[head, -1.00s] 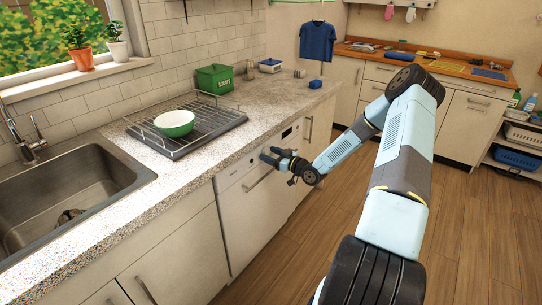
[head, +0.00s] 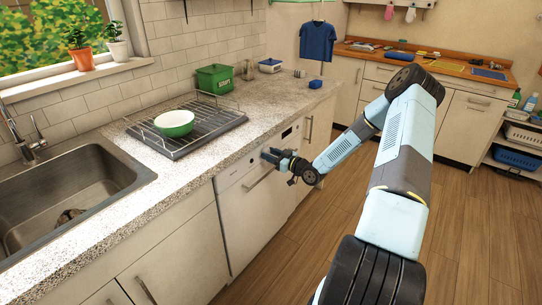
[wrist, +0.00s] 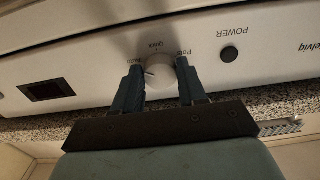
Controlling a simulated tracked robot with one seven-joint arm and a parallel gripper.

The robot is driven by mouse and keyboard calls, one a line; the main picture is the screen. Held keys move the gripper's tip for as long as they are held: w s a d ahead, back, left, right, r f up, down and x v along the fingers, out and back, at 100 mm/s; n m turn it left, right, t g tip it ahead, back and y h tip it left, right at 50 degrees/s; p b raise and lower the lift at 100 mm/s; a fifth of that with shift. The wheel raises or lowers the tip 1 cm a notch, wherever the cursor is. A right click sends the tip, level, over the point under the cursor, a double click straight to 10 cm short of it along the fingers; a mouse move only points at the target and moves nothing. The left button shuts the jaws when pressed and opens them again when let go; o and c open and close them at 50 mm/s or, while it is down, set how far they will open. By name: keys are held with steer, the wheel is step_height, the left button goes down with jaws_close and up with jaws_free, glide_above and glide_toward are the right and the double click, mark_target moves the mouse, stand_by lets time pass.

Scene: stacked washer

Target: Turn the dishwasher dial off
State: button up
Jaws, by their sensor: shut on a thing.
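The white dishwasher (head: 250,215) is built in under the counter, its door shut. In the wrist view its control panel (wrist: 100,65) appears upside down. The round pale dial (wrist: 158,76) sits between the two fingers of my gripper (wrist: 159,66), which is shut on it from both sides. Labels like "Quick", "Auto" and "Pots" ring the dial; a small dark mark shows near its left side, but the exact setting is hard to read. In the head view my gripper (head: 267,156) meets the upper front of the dishwasher and hides the dial.
A dark power button (wrist: 230,54) and a small dark display (wrist: 46,90) flank the dial. The dishwasher's bar handle (head: 258,179) is just below my gripper. Above are the speckled counter (head: 100,225) and a drying rack (head: 185,142). The wooden floor (head: 300,260) is clear.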

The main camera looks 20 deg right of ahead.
steer(key=shift+n, duration=0.3)
steer(key=n, duration=0.5)
steer(key=shift+n, duration=0.3)
steer(key=n, duration=1.2)
steer(key=shift+n, duration=0.3)
steer(key=shift+s+n, duration=0.1)
steer(key=shift+n, duration=2.5)
steer(key=o, duration=0.8)
steer(key=shift+o, duration=1.2)
steer(key=shift+r, duration=0.15)
